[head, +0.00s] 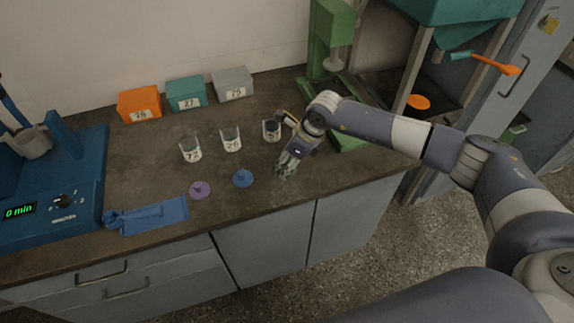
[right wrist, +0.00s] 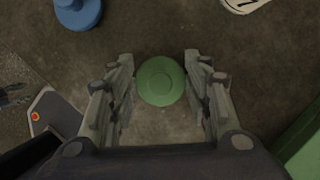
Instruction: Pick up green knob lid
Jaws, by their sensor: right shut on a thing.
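The green knob lid (right wrist: 161,81) is round with a raised knob and shows in the right wrist view. My right gripper (right wrist: 160,84) has one finger on each side of the lid and is shut on it. In the head view this gripper (head: 284,170) points down at the worktop near its front edge, to the right of the blue knob lid (head: 243,178); the green lid cannot be made out there. I cannot tell whether the lid is touching the worktop. My left gripper is not in view.
A purple knob lid (head: 199,190) lies left of the blue one. Several labelled beakers (head: 231,139) stand behind. Orange, teal and grey boxes (head: 140,104) stand near the wall. A blue cloth (head: 148,217) and a blue machine (head: 50,200) are at left; a green press (head: 331,40) stands behind my right arm.

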